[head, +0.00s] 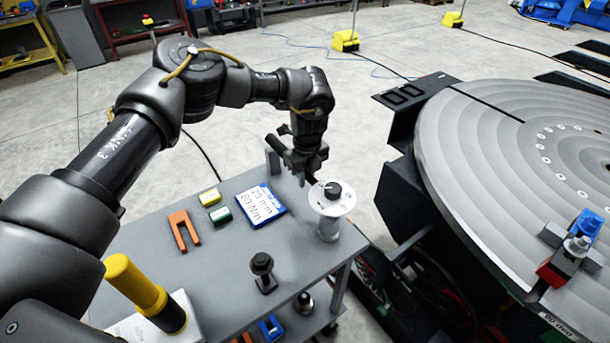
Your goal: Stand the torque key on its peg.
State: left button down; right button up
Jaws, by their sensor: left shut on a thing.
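My left gripper (303,168) points down over the far right corner of the grey cart, close to the left side of a white round dial with a black knob (331,195). It is shut on a dark bar-like thing (276,148), probably the torque key; its end sticks out to the left, and the fingers and wrist hide much of it. I cannot tell whether it touches anything below. The peg cannot be made out for certain. A yellow handle with a black lower end (140,286) stands tilted in the picture on a pale block (185,325). My right gripper is not in view.
The grey cart top (215,265) bears a blue-edged card reading 27 mm 80 Nm (261,206), an orange fork (184,230), yellow and green pieces and a black fitting (262,270). The large round positioner table (520,180) stands right, with a red-and-blue clamp (572,245).

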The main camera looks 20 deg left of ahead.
pick_arm(q)
jog(key=shift+f+b, duration=0.55)
jog(key=shift+f, duration=0.45)
jog(key=c, duration=0.8)
grip_release()
jog(key=shift+s+r+p, duration=0.1)
jog(key=shift+r+p, duration=2.35)
jog(key=shift+r, duration=1.05)
